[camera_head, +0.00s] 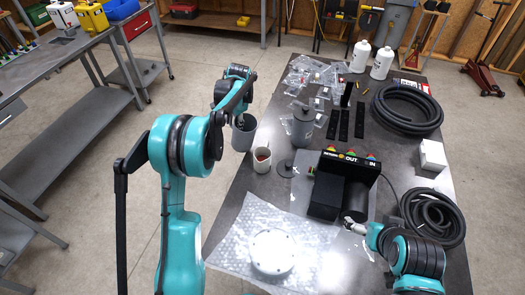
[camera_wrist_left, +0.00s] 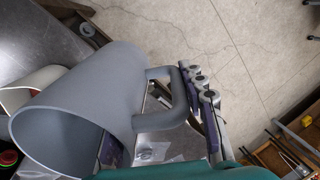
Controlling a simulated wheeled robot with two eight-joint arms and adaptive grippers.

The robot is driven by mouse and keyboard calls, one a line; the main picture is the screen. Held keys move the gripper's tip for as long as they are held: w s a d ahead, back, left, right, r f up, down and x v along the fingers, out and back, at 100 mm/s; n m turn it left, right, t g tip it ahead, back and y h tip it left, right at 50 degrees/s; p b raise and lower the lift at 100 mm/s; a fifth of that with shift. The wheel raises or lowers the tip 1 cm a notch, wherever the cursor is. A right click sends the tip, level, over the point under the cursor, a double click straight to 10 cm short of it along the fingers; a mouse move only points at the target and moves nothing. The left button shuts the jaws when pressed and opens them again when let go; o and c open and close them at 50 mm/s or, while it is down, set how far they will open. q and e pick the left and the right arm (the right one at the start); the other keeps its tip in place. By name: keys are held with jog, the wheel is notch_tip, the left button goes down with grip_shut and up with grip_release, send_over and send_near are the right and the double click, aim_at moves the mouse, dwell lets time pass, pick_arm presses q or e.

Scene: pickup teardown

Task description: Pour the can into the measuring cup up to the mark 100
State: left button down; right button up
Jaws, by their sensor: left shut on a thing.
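A grey cup with a side handle (camera_head: 243,134) is at the table's left edge, its mouth facing up and towards the camera. It fills much of the left wrist view (camera_wrist_left: 85,105), where its mouth faces the lower left. My left gripper (camera_wrist_left: 200,95) is shut on this grey cup at its handle. A dark grey can-like container (camera_head: 303,128) stands upright to the right. I cannot make out a scale or a mark 100, or any liquid level. My right gripper (camera_head: 352,226) is low over the table by the black box; its fingers are too small to judge.
A white cup (camera_head: 262,160) with something red inside stands just in front of the grey cup. A black box (camera_head: 342,186), bubble wrap with a white disc (camera_head: 273,252), coiled hoses (camera_head: 405,110) and two white bottles (camera_head: 382,63) crowd the table (camera_head: 228,205).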

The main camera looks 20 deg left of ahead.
aim_at(232, 126)
pick_arm(q)
jog(key=shift+w+a+f+g+h, duration=0.15)
jog(key=shift+a+f+g+h, duration=0.2)
jog(key=shift+f, duration=0.3)
jog(key=shift+w+a+f+g+h, duration=0.1)
jog(key=shift+f+g+h, duration=0.35)
jog(key=shift+f+h, duration=0.45)
jog(key=shift+r+p, duration=1.45)
jog(key=shift+r, duration=1.15)
jog(key=shift+f, duration=0.1)
